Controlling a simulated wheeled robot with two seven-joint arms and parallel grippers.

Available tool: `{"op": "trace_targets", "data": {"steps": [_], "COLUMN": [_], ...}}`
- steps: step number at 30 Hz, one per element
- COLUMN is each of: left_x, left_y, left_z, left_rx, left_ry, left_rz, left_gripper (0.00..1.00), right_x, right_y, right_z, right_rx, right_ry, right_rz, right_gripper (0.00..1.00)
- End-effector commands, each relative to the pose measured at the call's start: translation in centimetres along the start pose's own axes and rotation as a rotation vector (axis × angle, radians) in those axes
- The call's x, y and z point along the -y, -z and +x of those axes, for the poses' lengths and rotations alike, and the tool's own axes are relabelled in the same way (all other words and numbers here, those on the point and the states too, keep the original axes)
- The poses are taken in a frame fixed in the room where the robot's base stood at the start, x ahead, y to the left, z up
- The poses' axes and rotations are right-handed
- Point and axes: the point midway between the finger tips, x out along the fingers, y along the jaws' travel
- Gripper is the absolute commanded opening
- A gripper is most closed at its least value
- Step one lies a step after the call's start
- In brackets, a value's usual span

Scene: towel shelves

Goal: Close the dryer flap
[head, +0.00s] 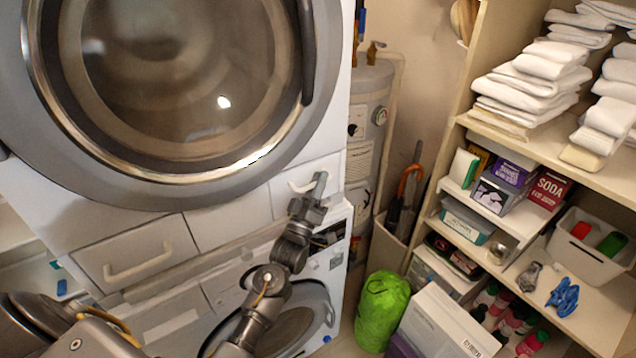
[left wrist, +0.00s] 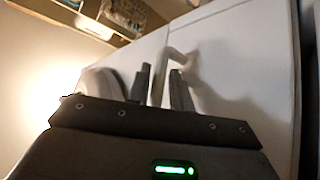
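The dryer (head: 335,100) stands on top of a washer, with its large round glass door (head: 150,60) facing me. Below the door, at the right, is a small white flap (head: 277,203) with a pale handle (head: 296,187). I cannot tell whether the flap sits flush. My left gripper (head: 318,183) is at the right end of this handle. In the left wrist view the two fingers (left wrist: 160,85) stand apart, with the pale handle (left wrist: 178,55) showing between and beyond them. I cannot tell whether they touch it. My right gripper is not in view.
A white drawer with a handle (head: 140,265) is at the lower left. The washer's round door (head: 318,300) is below my left gripper. A green bag (head: 382,310) stands on the floor to the right. Shelves with towels (head: 530,85) and boxes fill the right side.

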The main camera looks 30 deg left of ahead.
Motion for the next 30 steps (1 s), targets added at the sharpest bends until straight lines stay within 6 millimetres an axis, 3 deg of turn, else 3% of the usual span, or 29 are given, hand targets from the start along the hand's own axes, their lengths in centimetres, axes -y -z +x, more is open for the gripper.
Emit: {"op": "trace_targets", "data": {"steps": [5,12,18,30], "left_x": [0.3,0.3,0.2,0.0], "left_y": [-0.3,-0.4,-0.2,0.0], "left_z": [-1.9,-6.8,-9.7,-10.7], "left_rx": [0.001,0.002,0.0,0.0], "left_ry": [0.001,0.002,0.001,0.0], "left_rz": [0.0,-0.001,-0.001,-0.001], "left_gripper": [0.22,0.22,0.22,0.22], "right_x": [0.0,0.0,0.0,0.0], "right_y": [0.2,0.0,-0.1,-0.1], "right_z": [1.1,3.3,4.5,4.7], "right_rx": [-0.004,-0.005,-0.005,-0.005], "right_ry": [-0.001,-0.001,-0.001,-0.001], "right_rz": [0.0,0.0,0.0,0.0], "right_gripper": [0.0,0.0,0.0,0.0]}}
